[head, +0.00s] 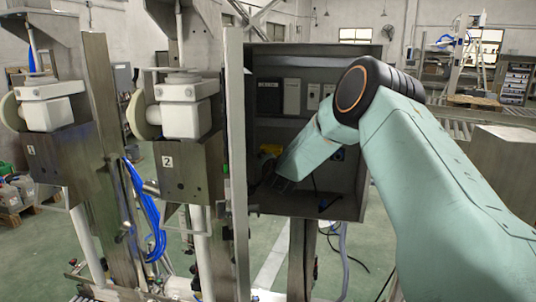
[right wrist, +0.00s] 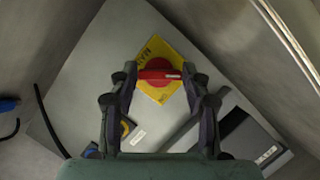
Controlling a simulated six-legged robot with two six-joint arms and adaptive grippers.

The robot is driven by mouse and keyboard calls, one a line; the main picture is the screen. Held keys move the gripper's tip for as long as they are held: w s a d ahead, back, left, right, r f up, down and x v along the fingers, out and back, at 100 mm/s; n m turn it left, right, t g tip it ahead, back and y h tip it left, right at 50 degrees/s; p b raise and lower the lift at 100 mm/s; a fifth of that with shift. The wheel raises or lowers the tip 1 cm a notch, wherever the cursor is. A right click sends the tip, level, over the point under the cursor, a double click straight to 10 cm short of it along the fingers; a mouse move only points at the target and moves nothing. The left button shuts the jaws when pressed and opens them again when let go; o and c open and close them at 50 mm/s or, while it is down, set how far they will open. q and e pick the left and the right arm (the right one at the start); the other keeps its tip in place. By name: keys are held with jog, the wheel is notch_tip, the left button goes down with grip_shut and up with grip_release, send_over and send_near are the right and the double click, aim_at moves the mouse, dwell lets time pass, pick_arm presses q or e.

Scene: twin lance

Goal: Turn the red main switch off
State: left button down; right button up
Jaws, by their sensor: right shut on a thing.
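The red main switch (right wrist: 158,74) is a red rotary handle on a yellow square plate (right wrist: 152,50) in the right wrist view. A white mark on the handle points to the right of that picture. My right gripper (right wrist: 160,75) has a finger on each side of the handle and is shut on it. In the head view my right arm reaches into an open grey cabinet (head: 376,75), and the right gripper (head: 268,184) is low inside it. My left gripper is not in view.
The cabinet's walls and open door (head: 237,150) stand close around my right arm. Inside are a dark box (right wrist: 237,135), cables and a row of modules (head: 291,97). Two machine columns with white units (head: 185,110) and blue hoses (head: 150,215) stand left.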

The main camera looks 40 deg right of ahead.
jog(key=shift+w+d+r+n+p, duration=0.1)
jog(key=shift+d+r+n+p, duration=0.1)
jog(key=shift+r+n+p, duration=0.35)
jog(key=shift+f, duration=0.15)
jog(key=o, duration=1.2)
jog(key=shift+f, duration=0.25)
jog(key=shift+c, duration=0.2)
jog(key=shift+a, duration=0.15)
jog(key=v, duration=1.2)
jog(key=shift+r, duration=0.15)
